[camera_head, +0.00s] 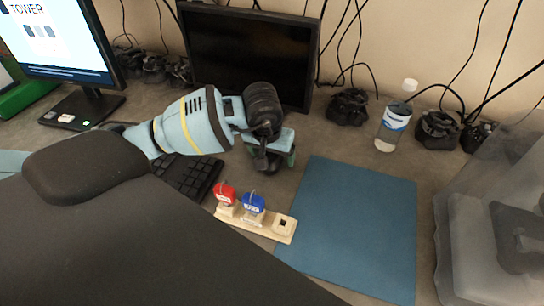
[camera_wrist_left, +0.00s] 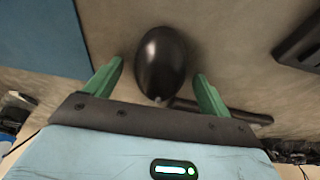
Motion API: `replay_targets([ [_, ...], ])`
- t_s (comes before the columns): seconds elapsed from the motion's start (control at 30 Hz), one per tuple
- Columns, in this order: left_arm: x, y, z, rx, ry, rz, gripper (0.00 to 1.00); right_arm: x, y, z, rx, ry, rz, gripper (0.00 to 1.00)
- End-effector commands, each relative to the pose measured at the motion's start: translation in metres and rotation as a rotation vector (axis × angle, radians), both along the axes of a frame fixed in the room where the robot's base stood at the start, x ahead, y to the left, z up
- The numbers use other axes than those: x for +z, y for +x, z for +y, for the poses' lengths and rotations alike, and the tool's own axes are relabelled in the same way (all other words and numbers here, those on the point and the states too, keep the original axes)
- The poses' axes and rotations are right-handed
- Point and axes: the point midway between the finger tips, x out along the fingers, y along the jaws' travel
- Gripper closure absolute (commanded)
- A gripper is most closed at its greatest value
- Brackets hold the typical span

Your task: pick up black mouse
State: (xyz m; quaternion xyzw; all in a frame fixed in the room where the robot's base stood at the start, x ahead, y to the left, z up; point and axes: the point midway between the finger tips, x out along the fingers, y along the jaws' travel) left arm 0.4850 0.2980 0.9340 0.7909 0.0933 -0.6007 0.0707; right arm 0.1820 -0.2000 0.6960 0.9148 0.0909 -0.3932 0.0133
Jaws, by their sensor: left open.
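The black mouse (camera_wrist_left: 160,60) shows in the left wrist view as a glossy dark oval on the grey tabletop. It lies between the two green fingers of my left gripper (camera_wrist_left: 158,72), with a visible gap on each side. My left gripper is open and empty. In the head view my left gripper (camera_head: 277,164) points down over the table between the keyboard and the blue mat, and I cannot make out the mouse there. My right gripper is not in view.
A black keyboard (camera_head: 190,177) lies left of the gripper, a blue mat (camera_head: 350,225) to its right. A wooden holder (camera_head: 272,228) with red and blue items stands in front. A dark monitor (camera_head: 250,50) stands behind. A clear bottle (camera_head: 393,125) stands at the back right.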

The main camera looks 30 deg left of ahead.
Motion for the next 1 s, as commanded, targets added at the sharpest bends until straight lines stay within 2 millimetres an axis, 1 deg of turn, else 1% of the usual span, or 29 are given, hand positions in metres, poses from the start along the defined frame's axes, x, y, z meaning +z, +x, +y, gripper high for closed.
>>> replay_targets([
  [0.17,0.0,0.0,0.0,0.0,0.0,0.0,0.18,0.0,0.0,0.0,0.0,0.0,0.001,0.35],
  [0.27,0.0,0.0,0.0,0.001,0.0,0.0,0.3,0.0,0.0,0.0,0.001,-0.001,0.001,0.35],
  [0.5,0.0,0.0,0.0,0.001,0.0,0.0,0.61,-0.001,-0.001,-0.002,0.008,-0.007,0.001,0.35],
  [0.57,0.0,0.0,0.0,0.001,0.0,-0.001,0.67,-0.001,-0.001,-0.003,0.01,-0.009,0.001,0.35],
  [0.87,0.002,0.0,0.0,0.001,0.0,-0.001,0.68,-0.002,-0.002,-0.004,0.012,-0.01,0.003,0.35],
  [1.0,0.01,0.001,0.001,0.002,0.0,-0.001,0.68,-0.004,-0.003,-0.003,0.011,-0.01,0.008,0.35],
])
